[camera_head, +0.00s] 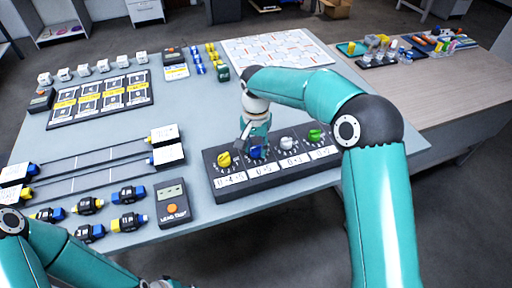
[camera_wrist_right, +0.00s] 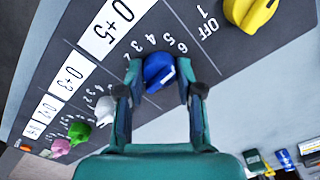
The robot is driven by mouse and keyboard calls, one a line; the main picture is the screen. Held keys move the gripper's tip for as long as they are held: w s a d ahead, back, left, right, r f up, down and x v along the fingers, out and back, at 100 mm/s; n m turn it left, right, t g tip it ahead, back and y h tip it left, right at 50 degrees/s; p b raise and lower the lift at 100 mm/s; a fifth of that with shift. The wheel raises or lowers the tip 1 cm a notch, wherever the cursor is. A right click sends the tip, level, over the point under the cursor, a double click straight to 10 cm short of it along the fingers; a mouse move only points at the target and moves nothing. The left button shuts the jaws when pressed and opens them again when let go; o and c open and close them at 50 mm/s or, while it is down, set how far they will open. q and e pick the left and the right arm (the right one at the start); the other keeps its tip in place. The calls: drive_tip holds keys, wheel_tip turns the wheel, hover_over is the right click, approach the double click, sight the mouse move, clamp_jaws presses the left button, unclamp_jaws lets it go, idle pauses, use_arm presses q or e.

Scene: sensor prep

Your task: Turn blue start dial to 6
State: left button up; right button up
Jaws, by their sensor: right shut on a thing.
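The blue start dial (camera_wrist_right: 158,72) sits on the dark dial panel (camera_wrist_right: 235,55) in the right wrist view, beside a curved white scale that includes 3, 4, 5 and 6. My right gripper (camera_wrist_right: 160,78) is shut on the blue dial, one finger on each side. I cannot clearly read which number the dial points to. In the head view the blue dial (camera_head: 256,152) is partly hidden below my right gripper (camera_head: 254,146), between the yellow dial (camera_head: 224,160) and the white dial (camera_head: 287,143). My left arm enters at bottom left; its gripper fingers are out of frame.
A grey meter (camera_head: 173,203) stands left of the panel, near several blue and yellow connectors. A patterned white board (camera_head: 275,48) lies behind. A wooden table (camera_head: 425,85) with small items adjoins at right.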

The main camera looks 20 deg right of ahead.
sight(256, 147)
drive_tip(key=shift+w+r+m, duration=0.15)
drive_tip(key=shift+w+m, duration=0.05)
drive_tip(key=shift+m, duration=0.4)
drive_tip(key=o, duration=1)
drive_tip(key=shift+o, duration=0.8)
drive_tip(key=shift+s, duration=0.1)
wheel_tip(256, 147, up, 12)
drive_tip(key=shift+f, duration=0.2)
